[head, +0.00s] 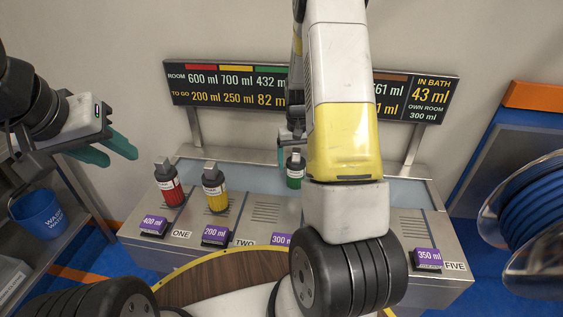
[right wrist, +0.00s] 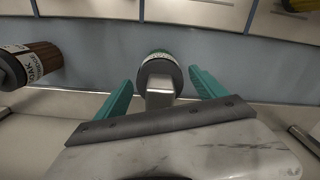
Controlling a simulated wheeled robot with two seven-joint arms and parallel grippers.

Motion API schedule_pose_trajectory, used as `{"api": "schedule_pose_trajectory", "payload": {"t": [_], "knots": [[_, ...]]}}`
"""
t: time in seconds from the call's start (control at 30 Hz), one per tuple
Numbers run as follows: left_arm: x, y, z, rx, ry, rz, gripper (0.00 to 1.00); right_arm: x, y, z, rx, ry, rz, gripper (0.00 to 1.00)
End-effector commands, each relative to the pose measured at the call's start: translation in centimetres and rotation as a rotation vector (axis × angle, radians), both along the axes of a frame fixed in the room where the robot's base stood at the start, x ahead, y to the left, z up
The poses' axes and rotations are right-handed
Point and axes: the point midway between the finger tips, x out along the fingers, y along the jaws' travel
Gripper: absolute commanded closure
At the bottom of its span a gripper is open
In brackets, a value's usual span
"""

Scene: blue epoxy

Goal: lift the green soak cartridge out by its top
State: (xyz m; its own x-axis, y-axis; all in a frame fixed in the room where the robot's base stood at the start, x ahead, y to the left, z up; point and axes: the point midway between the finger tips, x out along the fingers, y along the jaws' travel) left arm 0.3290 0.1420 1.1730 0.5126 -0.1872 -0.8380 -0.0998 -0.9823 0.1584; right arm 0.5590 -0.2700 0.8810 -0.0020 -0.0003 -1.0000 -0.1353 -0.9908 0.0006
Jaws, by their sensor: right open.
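The green soak cartridge (head: 295,176) stands in the bath strip at the back of the steel bench, partly hidden by my right arm in the head view. In the right wrist view, the green cartridge (right wrist: 154,54) shows its dark cap and pale grey top block. My right gripper (right wrist: 160,78) is open, with one teal finger on each side of that top and a gap visible on both sides. In the head view, my right gripper (head: 282,150) is mostly hidden by the arm. My left gripper (head: 121,158) is open and empty at the left, away from the bench.
A red cartridge (head: 170,187) and a yellow cartridge (head: 215,193) stand on the bench, left of the green one. A sign (head: 225,88) stands behind. A blue bucket (head: 40,212) is at left.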

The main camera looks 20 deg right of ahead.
Motion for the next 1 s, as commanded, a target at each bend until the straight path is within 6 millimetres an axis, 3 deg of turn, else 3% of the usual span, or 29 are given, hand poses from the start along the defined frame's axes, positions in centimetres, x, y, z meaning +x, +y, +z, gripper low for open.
{"api": "schedule_pose_trajectory", "payload": {"t": [0.3,0.7,1.0], "knots": [[0.00,0.00,0.00,0.000,0.000,0.000,0.64,0.04,0.02,-0.64,0.001,-0.002,0.000,0.19],[0.00,0.00,0.00,0.000,0.000,0.000,0.64,0.05,0.03,-0.61,0.001,-0.002,0.000,0.98],[0.00,0.00,0.00,0.000,0.000,0.000,0.64,0.09,0.04,-0.54,0.001,-0.003,0.000,1.00]]}}
